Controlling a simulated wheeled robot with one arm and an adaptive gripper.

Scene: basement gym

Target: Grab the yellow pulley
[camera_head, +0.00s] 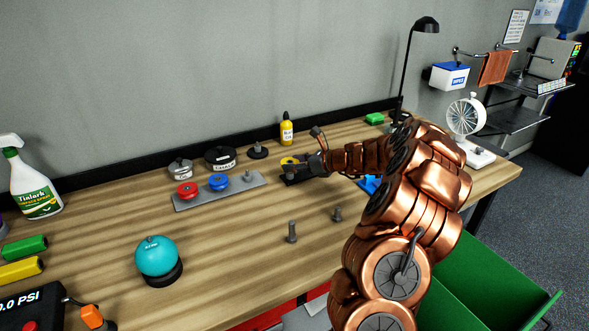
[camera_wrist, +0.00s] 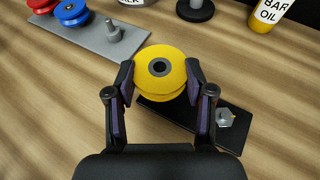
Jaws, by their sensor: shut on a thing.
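The yellow pulley (camera_wrist: 160,71) is a grooved disc with a dark hub hole. In the wrist view it sits between the two fingers of my gripper (camera_wrist: 161,80), which are shut on it from both sides. It is over the end of a black plate (camera_wrist: 233,122); I cannot tell if it touches the plate. In the head view the yellow pulley (camera_head: 289,161) shows only in part, beside my gripper (camera_head: 297,169), which hides the rest.
A grey plate (camera_head: 247,186) with a red pulley (camera_head: 187,189), a blue pulley (camera_head: 219,182) and a bare post lies to the left. A yellow oil bottle (camera_head: 286,131) stands behind. Bolts (camera_head: 292,232) stand upright in front.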

